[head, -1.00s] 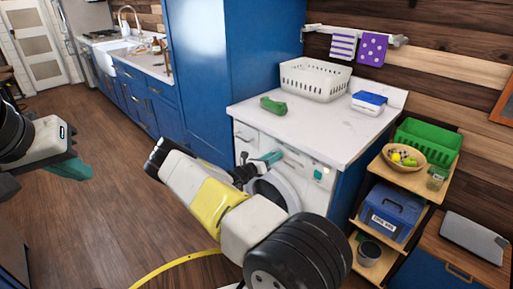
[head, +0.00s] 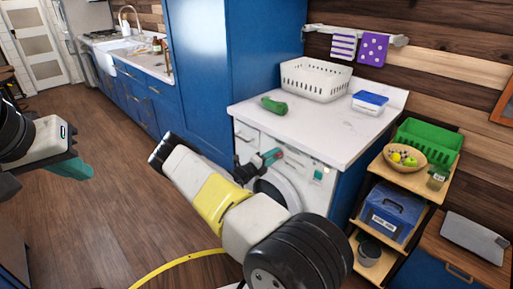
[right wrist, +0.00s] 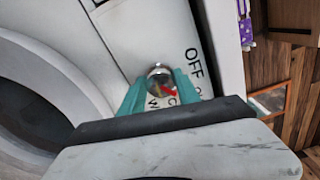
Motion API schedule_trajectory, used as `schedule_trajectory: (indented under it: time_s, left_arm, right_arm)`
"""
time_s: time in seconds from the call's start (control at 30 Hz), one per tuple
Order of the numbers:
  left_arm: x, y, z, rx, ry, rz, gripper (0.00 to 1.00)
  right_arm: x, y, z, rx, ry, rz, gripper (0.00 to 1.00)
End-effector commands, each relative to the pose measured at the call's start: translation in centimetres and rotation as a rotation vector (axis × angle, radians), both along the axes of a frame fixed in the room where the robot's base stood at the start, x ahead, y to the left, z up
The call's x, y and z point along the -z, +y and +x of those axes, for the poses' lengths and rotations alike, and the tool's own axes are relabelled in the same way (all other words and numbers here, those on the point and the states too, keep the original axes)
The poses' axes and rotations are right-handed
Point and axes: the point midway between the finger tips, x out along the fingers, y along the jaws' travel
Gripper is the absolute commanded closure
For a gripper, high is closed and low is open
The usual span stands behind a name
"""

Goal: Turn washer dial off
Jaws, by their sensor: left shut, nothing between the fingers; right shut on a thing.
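The white washer (head: 316,190) stands under a white counter, its round door (head: 278,186) partly behind my right arm. In the right wrist view, the small metallic dial (right wrist: 158,73) is between the teal fingertips of my right gripper (right wrist: 160,88), which is shut on it. A red mark shows at the dial's near side, slanting to the lower right. The printed word OFF (right wrist: 195,64) is to the right of the dial; other lettering is partly hidden by the fingers. The right gripper also shows at the washer's panel in the head view (head: 272,156). My left gripper (head: 82,170) is shut and empty, over the floor.
A white basket (head: 316,78), a green object (head: 274,105) and a blue-lidded box (head: 370,101) stand on the counter. A shelf (head: 424,172) with a green crate and a fruit bowl is to the right. A tall blue cabinet (head: 235,75) is behind left. The floor at left is clear.

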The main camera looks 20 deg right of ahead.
Motion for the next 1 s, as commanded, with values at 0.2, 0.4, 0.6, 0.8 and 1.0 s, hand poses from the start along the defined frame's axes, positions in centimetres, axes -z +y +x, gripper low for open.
schedule_trajectory:
  time_s: [0.2,0.4,0.6,0.8,1.0]
  left_arm:
    - [0.00,0.00,0.00,0.000,0.000,0.000,1.00]
    - [0.00,0.00,0.00,0.000,0.000,0.000,1.00]
    - [0.00,0.00,0.00,0.000,0.000,0.000,1.00]
    - [0.00,0.00,0.00,0.000,0.000,0.000,1.00]
    - [0.00,0.00,0.00,0.000,0.000,0.000,1.00]
  right_arm:
    - [0.13,0.11,0.08,-0.002,0.190,-0.078,1.00]
    - [0.23,0.14,0.07,-0.002,0.365,-0.150,1.00]
    - [0.34,0.15,0.04,-0.002,0.538,-0.221,1.00]
    - [0.43,0.14,0.01,-0.003,0.691,-0.283,1.00]
    - [0.48,0.13,-0.02,-0.003,0.807,-0.331,1.00]
